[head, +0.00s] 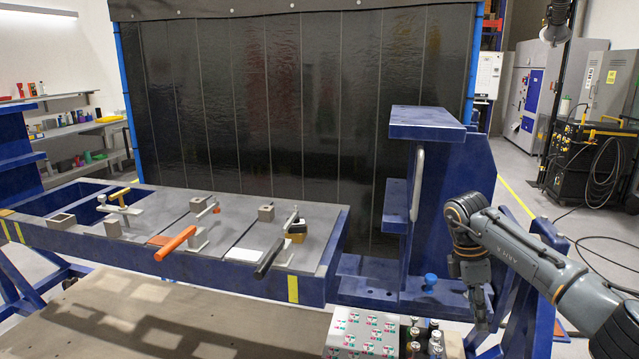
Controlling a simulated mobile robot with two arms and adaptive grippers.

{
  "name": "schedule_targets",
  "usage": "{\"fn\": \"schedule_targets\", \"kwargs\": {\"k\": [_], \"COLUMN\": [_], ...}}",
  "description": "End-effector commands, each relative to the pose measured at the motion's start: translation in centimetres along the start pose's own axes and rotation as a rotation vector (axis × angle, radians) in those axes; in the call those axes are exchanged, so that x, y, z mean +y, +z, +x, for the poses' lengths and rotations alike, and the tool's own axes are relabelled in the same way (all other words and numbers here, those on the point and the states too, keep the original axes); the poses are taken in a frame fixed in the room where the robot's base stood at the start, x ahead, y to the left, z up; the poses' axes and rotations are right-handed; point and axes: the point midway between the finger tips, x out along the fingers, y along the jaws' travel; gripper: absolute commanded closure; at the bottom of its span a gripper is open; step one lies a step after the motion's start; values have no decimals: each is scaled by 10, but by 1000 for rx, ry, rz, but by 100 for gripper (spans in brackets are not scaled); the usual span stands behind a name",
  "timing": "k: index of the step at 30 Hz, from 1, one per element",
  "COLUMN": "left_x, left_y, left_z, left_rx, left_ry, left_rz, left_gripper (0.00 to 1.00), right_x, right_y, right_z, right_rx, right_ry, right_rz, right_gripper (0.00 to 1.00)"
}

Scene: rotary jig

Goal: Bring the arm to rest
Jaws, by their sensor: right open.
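My right arm comes in from the right, and its gripper (482,308) points down at the right end of the blue jig (460,215). The gripper is open, and I see nothing between its fingers. It hangs to the right of a small blue knob (430,281) on the jig's lower ledge, apart from it in the picture. My left gripper is out of view.
The jig table (120,245) carries toggle clamps with an orange handle (175,243) and a black handle (270,257). A patterned box (365,333) and several bottles (425,338) stand at the front. A dark welding curtain (290,100) hangs behind. Cables (600,175) lie at the right.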

Motion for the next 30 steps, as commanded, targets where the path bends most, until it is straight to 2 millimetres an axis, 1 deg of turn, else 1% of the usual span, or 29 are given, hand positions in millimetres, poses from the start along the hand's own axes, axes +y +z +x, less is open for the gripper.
{"fn": "schedule_targets", "kwargs": {"k": [1,5,8,11,14,15,17,18,20,21,23,24,26,27,29,30], "left_x": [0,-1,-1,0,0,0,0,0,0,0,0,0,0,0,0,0], "left_y": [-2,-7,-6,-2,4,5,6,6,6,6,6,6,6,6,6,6], "left_z": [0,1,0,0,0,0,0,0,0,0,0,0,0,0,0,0], "left_rx": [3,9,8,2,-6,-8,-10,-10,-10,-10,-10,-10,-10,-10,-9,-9], "left_ry": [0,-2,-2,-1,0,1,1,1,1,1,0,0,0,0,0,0], "left_rz": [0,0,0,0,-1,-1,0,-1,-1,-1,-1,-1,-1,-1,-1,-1], "left_gripper": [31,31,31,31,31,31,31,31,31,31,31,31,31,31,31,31], "right_x": [-1,-5,-10,-19,-33,-41,-55,-64,-72,-75,-75,-74,-72,-74,-79,-86], "right_y": [-10,-39,-68,-105,-153,-177,-217,-244,-276,-292,-307,-312,-311,-305,-293,-284], "right_z": [7,28,45,66,90,101,117,127,138,148,167,184,219,248,292,320], "right_rx": [31,129,230,366,557,661,850,993,1185,1295,1424,1481,1520,1512,1466,1422], "right_ry": [-9,-29,-42,-55,-62,-58,-41,-13,49,98,182,240,324,372,425,445], "right_rz": [-30,-116,-192,-280,-371,-407,-440,-442,-400,-346,-224,-123,53,182,345,437], "right_gripper": [58,58,58,58,58,58,58,58,58,58,58,58,58,58,58,58]}}
